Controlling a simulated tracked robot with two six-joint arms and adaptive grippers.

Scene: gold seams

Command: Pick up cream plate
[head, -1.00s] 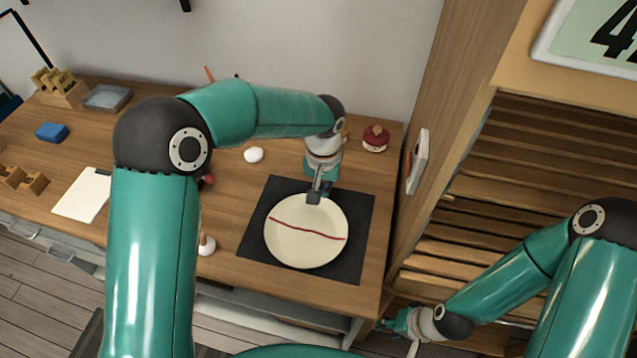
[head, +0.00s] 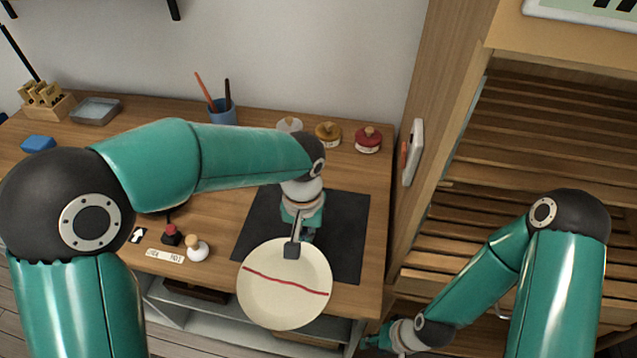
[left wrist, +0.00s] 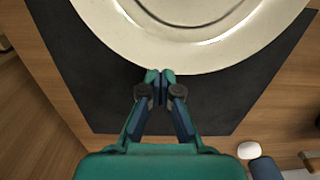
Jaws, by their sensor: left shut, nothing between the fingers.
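The cream plate (head: 285,308) has a dark red seam across its face. In the head view it overlaps the near part of the dark mat (head: 342,225) and reaches past the table's front edge; I cannot tell whether it is raised. My left gripper (head: 292,251) is at the plate's far rim, fingers shut. In the left wrist view the shut fingertips (left wrist: 160,82) are at the rim of the plate (left wrist: 105,22), with nothing seen between them; contact is unclear. My right gripper (head: 382,342) is low at the bottom, beside the table, its fingers too small to read.
Jars with yellow (head: 328,135) and red (head: 368,140) lids and a blue pen cup (head: 222,110) stand at the back. A white knobbed object (head: 198,250) and a dark red one (head: 171,235) stand left of the plate. A slatted wooden rack (head: 540,150) is at the right.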

